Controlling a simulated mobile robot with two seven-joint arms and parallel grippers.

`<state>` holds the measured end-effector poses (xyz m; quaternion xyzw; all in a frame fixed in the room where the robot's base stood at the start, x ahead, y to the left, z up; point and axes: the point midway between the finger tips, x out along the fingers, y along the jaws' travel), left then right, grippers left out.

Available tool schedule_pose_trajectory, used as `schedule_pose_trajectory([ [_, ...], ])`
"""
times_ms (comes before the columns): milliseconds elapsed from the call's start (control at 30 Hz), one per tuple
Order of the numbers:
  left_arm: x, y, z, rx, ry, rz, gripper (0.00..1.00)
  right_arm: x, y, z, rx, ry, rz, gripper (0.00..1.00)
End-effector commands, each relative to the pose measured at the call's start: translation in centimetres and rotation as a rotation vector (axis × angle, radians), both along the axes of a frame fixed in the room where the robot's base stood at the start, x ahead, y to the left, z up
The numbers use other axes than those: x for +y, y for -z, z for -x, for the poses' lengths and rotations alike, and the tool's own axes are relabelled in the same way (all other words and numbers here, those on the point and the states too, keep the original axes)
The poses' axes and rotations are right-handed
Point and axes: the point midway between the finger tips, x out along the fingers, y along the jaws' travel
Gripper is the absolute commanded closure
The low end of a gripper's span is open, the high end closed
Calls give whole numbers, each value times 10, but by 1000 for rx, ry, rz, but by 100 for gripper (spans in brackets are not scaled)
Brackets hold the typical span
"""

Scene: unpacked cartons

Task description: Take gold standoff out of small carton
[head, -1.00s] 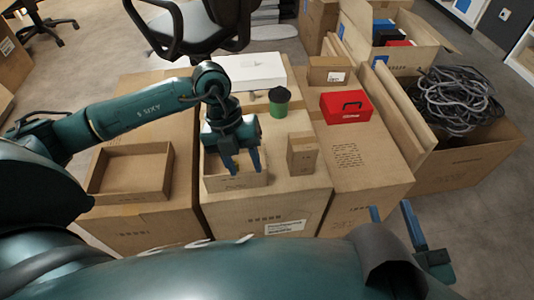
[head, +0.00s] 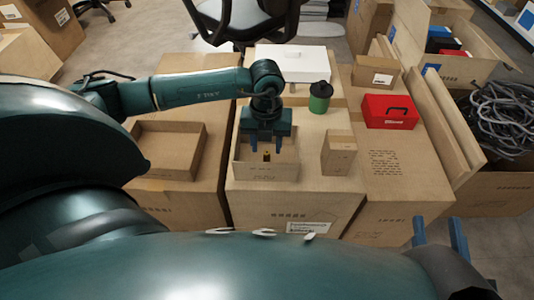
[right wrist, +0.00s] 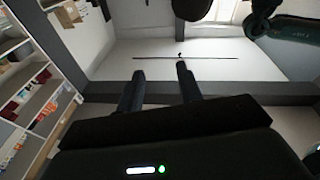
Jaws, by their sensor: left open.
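The small carton (head: 265,171) is an open cardboard box on the middle large carton. The gold standoff (head: 267,156) is a tiny upright gold piece inside it, partly in shadow. My left gripper (head: 266,150) is open and points down over the carton, its two fingers apart on either side of the standoff in the head view. I cannot tell exactly how high the fingertips are above it. My right gripper (head: 437,238) is open and empty at the lower right, away from the cartons; its two fingers also show apart in the right wrist view (right wrist: 160,85).
An open shallow box (head: 166,160) lies to the left. A small closed box (head: 338,154) stands just right of the small carton. A green cup (head: 319,98), a red case (head: 389,112) and a white box (head: 291,64) are farther back.

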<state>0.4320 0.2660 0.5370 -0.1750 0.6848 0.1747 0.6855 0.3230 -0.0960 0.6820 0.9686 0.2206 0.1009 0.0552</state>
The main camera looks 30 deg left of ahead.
Motion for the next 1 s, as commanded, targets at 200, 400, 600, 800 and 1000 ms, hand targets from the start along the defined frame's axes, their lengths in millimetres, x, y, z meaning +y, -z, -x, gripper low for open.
schedule_pose_trajectory([
  [200, 0, 36, -2, 1, 0, 0, 58, 5, 5, 0, 6, -19, -50, 64],
  [400, 0, 38, -2, 0, 1, -1, 58, 5, -4, -2, -8, -23, -60, 64],
  [600, 0, 38, -2, 0, 1, -1, 70, 5, -4, -1, -9, -23, -57, 64],
  [800, 0, 37, -2, 0, 0, -1, 86, 4, -1, -1, -5, -22, -53, 64],
  [1000, 0, 37, -2, 0, 0, -1, 100, 4, 0, -1, -4, -20, -53, 64],
])
